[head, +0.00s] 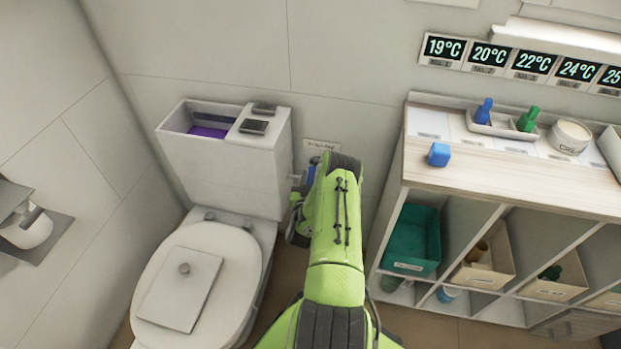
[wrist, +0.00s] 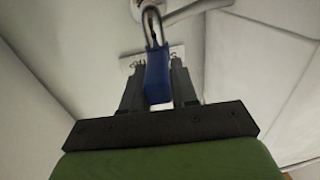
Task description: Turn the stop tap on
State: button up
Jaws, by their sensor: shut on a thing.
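The stop tap's blue handle (wrist: 157,78) sits between the two dark fingers of my gripper (wrist: 157,72) in the wrist view. The gripper is shut on it. A metal loop (wrist: 151,20) rises from the handle's far end towards a pale pipe (wrist: 195,10). In the head view a bit of blue (head: 312,168) shows at the wall beside the toilet cistern, next to the end of my green arm. My arm hides most of the tap and the fingers there.
The cistern (head: 215,165), open at the top with purple inside, stands close left of my arm, above the toilet (head: 205,265). A shelf unit (head: 480,180) with bins and small items stands close on the right. A small label (head: 321,146) is on the wall behind.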

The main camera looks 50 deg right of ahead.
grip_shut()
jog(key=shift+g+p, duration=0.3)
jog(key=shift+p, duration=0.05)
jog(key=shift+w+a+r+m+g+h+p, duration=0.15)
jog(key=shift+m+g+h+p, duration=0.15)
jog(key=shift+m+g+p, duration=0.15)
jog(key=shift+w+m+g, duration=0.15)
jog(key=shift+m+g, duration=0.1)
jog(key=o, duration=0.7)
grip_release()
